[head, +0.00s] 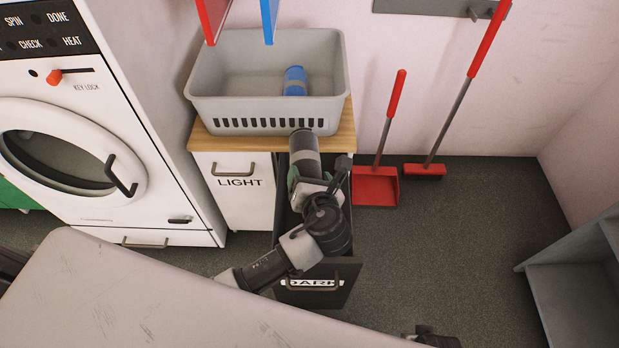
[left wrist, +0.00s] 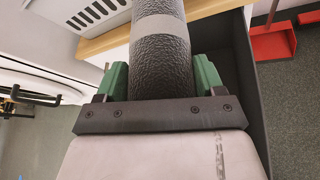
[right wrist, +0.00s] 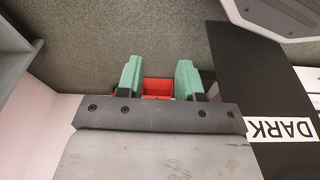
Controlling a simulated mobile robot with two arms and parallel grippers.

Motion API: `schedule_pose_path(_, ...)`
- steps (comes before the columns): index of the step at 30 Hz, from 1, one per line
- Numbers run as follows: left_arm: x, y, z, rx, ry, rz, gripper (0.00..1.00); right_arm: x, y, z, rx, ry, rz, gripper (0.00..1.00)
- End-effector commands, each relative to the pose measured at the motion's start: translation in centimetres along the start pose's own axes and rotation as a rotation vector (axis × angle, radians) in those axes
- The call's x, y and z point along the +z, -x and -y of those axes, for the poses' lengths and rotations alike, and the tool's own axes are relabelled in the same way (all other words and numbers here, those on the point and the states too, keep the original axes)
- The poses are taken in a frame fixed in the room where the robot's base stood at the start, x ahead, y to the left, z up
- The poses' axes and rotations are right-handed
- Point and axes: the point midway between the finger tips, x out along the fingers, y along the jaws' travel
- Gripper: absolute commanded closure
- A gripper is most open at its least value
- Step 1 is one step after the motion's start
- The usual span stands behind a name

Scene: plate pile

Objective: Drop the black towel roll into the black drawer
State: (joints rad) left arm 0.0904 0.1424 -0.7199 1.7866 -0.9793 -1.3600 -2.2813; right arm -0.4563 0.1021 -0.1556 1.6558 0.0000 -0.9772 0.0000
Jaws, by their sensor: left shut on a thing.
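The black towel roll (head: 304,150) has a grey band around it. My left gripper (head: 312,182) is shut on it, above the open black drawer. In the left wrist view the roll (left wrist: 160,60) stands between the green fingers of the left gripper (left wrist: 160,82). The black drawer (head: 342,270) is pulled out and has a DARK label on its front; my left arm hides much of its inside. The drawer front also shows in the right wrist view (right wrist: 262,85). My right gripper (right wrist: 158,80) is open and empty there, with its fingers apart.
A grey basket (head: 220,105) with a blue roll (head: 295,80) stands on the wooden top (head: 205,140). The LIGHT drawer (head: 235,205) beside is shut. A white washer (head: 130,190) stands left. A red dustpan (head: 377,187) and broom (head: 425,170) lean right. A pale table (head: 130,290) fills the front.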

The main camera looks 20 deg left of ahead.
Motion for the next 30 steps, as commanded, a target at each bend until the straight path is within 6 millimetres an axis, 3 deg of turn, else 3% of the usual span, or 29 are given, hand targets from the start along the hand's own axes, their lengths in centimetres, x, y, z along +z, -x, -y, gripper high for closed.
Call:
schedule_pose_path(18,-1.4,-0.6,0.7,0.0,0.001,0.001,0.6,-3.6,8.0,-0.4,0.008,-0.008,-0.049,0.63)
schedule_pose_path(30,-1.5,-0.7,0.7,0.001,0.0,0.001,0.6,-3.9,10.0,-0.5,0.01,-0.01,-0.058,0.63)
